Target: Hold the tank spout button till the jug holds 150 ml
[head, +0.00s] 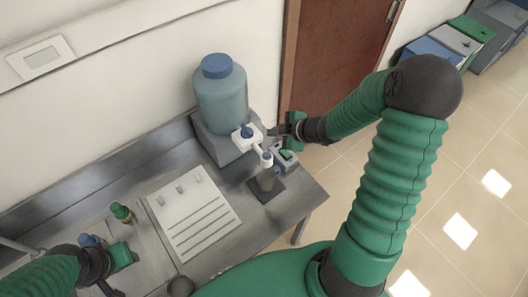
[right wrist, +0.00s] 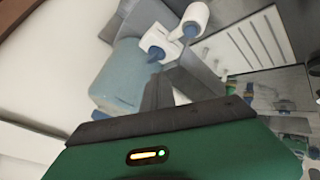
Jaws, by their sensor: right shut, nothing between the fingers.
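The water tank (head: 222,98) with a blue cap stands on a grey stand at the back of the steel bench. Its white spout block (head: 240,143) carries a blue button (head: 246,131). A small vessel, apparently the jug (head: 266,181), stands below the spout end on a dark base; its water level cannot be read. My right gripper (head: 273,131) is shut and empty, just right of the button. In the right wrist view the fingertips (right wrist: 158,82) are near the blue button (right wrist: 156,53); contact is unclear. My left gripper (head: 112,275) is low at the left; its jaws are unclear.
The bench ends at the right; a brown door (head: 335,55) is behind.

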